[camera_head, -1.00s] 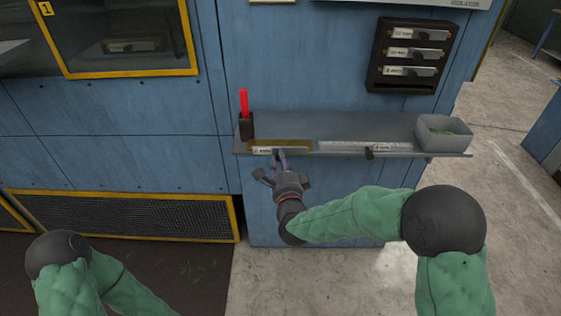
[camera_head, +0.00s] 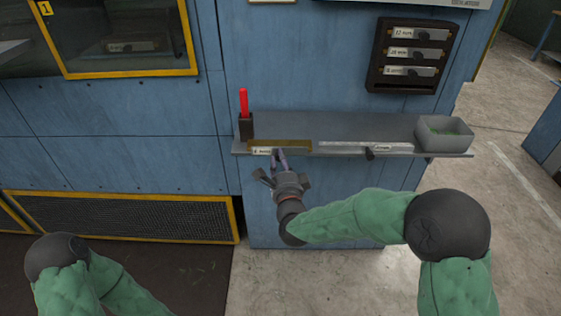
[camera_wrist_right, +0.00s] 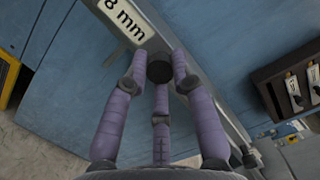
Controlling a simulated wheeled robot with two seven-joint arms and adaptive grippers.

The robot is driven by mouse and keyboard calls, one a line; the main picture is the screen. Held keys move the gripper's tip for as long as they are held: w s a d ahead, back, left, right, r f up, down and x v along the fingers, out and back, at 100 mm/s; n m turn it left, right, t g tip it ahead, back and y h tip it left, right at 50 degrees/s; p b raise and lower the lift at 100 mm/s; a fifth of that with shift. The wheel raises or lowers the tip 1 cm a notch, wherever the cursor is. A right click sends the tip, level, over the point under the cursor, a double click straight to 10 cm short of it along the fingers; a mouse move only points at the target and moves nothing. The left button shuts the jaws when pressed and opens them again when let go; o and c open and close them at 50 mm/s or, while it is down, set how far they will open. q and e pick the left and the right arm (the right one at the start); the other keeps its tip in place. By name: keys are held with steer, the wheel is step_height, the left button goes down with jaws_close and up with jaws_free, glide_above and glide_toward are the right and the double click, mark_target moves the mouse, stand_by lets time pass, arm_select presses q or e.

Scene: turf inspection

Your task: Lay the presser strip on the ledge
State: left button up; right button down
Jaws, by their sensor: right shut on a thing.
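The presser strip (camera_head: 262,151) has a white label end and shows at the front edge of the grey ledge (camera_head: 345,124), at its left part. In the wrist view the strip (camera_wrist_right: 125,20) reads "8 mm", and its dark round knob (camera_wrist_right: 160,68) sits between my fingers. My right gripper (camera_head: 280,154) is shut on that knob, in front of the ledge. The fingers hide part of the strip, and I cannot tell whether it touches the ledge. A brass-coloured flat piece (camera_head: 290,143) lies just behind it. My left gripper is out of view.
Another labelled strip (camera_head: 340,146) with a dark knob lies along the ledge's front, to the right. A grey bin (camera_head: 444,142) with green contents stands at the right end, a dark holder (camera_head: 246,128) with a red item at the left. A dark rack (camera_head: 378,72) holds labelled strips above.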

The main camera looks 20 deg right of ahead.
steer(key=shift+f+b, duration=0.1)
steer(key=shift+b, duration=0.4)
stand_by(0.7)
steer(key=c, duration=1)
jaws_free()
steer(key=shift+o, duration=0.2)
steer(key=shift+f, duration=0.15)
steer(key=s+a, duration=0.1)
steer(key=s, duration=1.1)
steer(key=shift+a+f, duration=0.2)
steer(key=shift+f, duration=0.1)
